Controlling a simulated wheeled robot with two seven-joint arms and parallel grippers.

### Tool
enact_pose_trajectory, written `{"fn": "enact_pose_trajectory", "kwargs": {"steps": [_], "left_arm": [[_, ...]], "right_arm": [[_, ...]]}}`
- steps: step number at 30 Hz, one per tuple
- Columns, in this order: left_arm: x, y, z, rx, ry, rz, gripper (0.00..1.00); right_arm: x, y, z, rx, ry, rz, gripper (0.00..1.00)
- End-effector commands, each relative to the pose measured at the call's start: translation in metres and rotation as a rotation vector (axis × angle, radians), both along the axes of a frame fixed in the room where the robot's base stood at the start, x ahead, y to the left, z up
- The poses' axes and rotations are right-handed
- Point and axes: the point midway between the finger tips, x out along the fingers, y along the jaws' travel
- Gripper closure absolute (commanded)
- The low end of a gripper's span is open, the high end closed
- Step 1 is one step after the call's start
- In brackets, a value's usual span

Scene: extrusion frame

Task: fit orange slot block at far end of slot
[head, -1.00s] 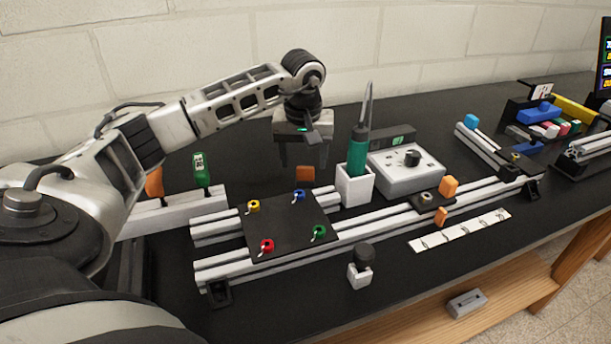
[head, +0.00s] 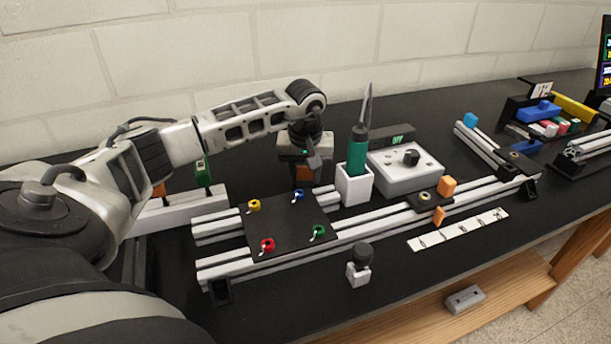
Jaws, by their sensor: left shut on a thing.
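My left gripper (head: 304,172) points down behind the frame, left of the white holder. It is shut on an orange block (head: 302,174), which shows between its fingers, low at the table top. I cannot tell whether the block touches the table. The extrusion frame (head: 220,268) has long silver slotted rails running from front left to back right. More orange pieces show at the right part of the rails: one standing upright (head: 447,186) and one on the front side (head: 438,215). Another orange piece (head: 158,190) is mostly hidden behind my left arm. My right gripper is out of view.
A black plate (head: 285,228) with coloured knobs lies across the rails. The white holder (head: 354,185) with a green-handled tool and a grey control box (head: 405,172) stand close right of the gripper. A small black-capped item (head: 359,265) stands in front.

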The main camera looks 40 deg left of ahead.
Motion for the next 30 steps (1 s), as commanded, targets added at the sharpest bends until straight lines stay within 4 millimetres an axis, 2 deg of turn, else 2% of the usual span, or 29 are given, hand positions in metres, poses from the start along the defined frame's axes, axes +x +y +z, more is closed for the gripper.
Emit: {"fn": "enact_pose_trajectory", "kwargs": {"steps": [8, 11, 14, 22, 30], "left_arm": [[0.001, 0.000, 0.004, 0.000, -0.003, 0.000, 0.91], [0.001, 0.000, 0.013, 0.001, -0.004, 0.000, 0.91], [0.001, 0.001, 0.029, 0.001, -0.008, 0.000, 0.91], [-0.032, -0.037, 0.090, 0.002, -0.008, -0.005, 0.91], [-0.073, -0.083, 0.116, -0.001, -0.004, -0.006, 0.91]], "right_arm": [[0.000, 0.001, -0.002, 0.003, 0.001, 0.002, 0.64], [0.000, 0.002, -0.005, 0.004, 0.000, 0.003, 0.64], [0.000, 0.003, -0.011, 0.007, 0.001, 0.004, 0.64], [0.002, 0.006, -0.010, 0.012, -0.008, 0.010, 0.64], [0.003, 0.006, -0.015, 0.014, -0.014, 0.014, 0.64]]}}
